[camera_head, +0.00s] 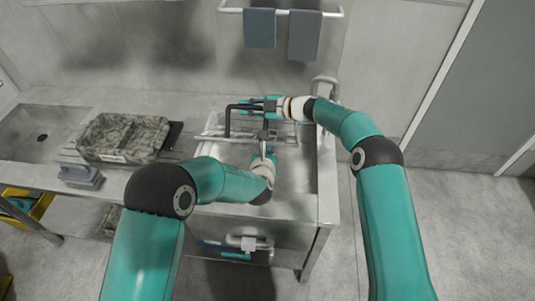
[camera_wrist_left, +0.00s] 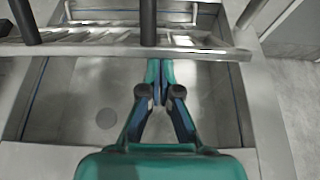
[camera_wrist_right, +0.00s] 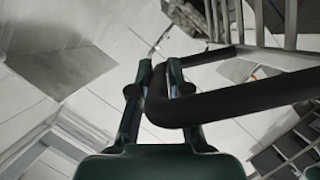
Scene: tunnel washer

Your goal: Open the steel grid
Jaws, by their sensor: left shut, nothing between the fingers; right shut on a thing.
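The steel grid (camera_head: 285,138) lies over the sink, and its black bar handle (camera_head: 240,106) stands up from it. My right gripper (camera_head: 263,104) is shut on the black handle at its upper bar. In the right wrist view, the handle (camera_wrist_right: 235,102) passes between the fingers and the grid's bars (camera_wrist_right: 232,15) show at the top. My left gripper (camera_head: 265,150) is shut and empty, in front of the grid over the sink basin. In the left wrist view, its fingertips (camera_wrist_left: 158,72) point at the grid's near edge (camera_wrist_left: 100,50); contact cannot be told.
The steel sink basin (camera_head: 295,178) lies under my left gripper. A grey stone-patterned tray (camera_head: 122,138) and a small grey object (camera_head: 82,177) are on the counter at left. Two grey towels (camera_head: 260,28) hang on a wall rail. A tap (camera_head: 325,82) stands behind right.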

